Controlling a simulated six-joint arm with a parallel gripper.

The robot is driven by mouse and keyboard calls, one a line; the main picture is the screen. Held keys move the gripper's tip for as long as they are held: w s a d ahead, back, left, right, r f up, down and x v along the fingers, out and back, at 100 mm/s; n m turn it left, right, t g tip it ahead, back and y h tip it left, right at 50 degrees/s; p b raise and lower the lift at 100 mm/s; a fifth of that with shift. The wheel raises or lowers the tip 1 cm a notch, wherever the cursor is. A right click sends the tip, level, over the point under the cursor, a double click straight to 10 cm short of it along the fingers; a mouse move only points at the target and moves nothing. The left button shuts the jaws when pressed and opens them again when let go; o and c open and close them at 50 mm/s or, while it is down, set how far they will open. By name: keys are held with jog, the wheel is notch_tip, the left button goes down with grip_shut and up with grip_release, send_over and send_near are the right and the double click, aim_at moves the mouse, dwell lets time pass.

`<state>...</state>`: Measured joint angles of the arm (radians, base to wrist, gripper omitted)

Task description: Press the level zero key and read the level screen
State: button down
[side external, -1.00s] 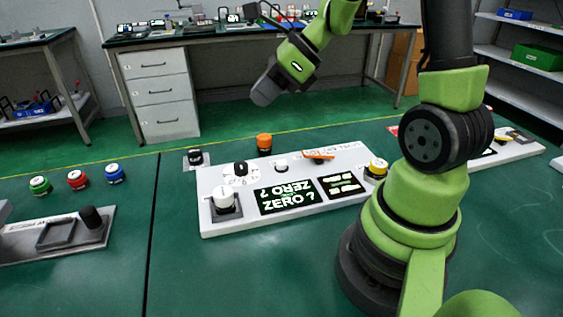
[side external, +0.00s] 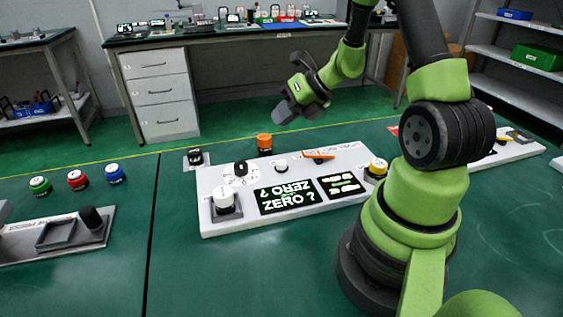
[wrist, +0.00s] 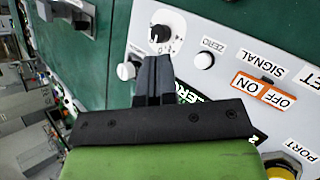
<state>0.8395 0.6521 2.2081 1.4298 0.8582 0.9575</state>
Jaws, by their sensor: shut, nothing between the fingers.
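The white generator panel (side external: 215,225) lies on the green table. Its ZERO key is a small white round button (side external: 281,166), labelled ZERO in the wrist view (wrist: 205,60). The level screen (side external: 287,197) is black with "ZERO ?" in white, shown twice, one copy upside down. In the wrist view it is mostly hidden behind my gripper. My gripper (side external: 281,114) is shut and empty, above the panel. In the wrist view its dark fingertips (wrist: 154,60) appear to the left of the ZERO key, apart from it.
The panel also has a dial (side external: 240,169), a white knob (side external: 223,196), an orange-framed OFF/ON switch (side external: 318,155), a second screen (side external: 342,185) and a yellow-topped port (side external: 377,167). An orange-topped piece (side external: 264,142) stands behind. Coloured buttons (side external: 77,179) sit at the left.

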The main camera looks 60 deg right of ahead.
aim_at(283, 161)
jog(key=shift+f, duration=3.95)
jog(key=shift+f, duration=0.15)
jog(key=shift+f, duration=0.25)
jog(key=shift+f, duration=0.55)
jog(key=shift+r, duration=1)
jog(key=shift+r, duration=2.5)
